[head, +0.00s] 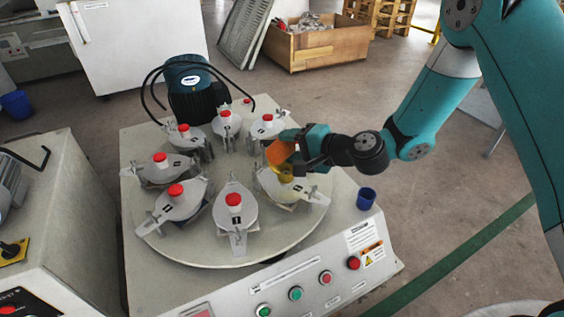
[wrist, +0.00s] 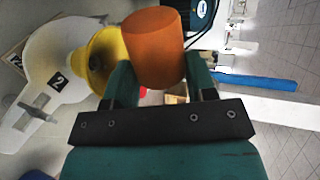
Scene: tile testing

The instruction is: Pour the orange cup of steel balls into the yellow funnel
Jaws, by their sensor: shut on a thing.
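My gripper (head: 290,150) is shut on the orange cup (head: 279,152), which is tilted over the right side of the round table. In the wrist view the orange cup (wrist: 153,48) sits between my two fingers (wrist: 160,85). The yellow funnel (head: 285,173) is just below the cup, on a grey jar unit. In the wrist view the funnel (wrist: 99,60) shows beside the cup, next to a plate marked 2 (wrist: 57,80). The cup's mouth faces away from the wrist camera, so I cannot see any steel balls.
Several grey units with red caps (head: 234,200) ring the round table (head: 220,256). A blue cup (head: 366,198) stands on the machine's right corner. A dark teal motor (head: 190,88) stands behind. Buttons (head: 295,293) line the front panel.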

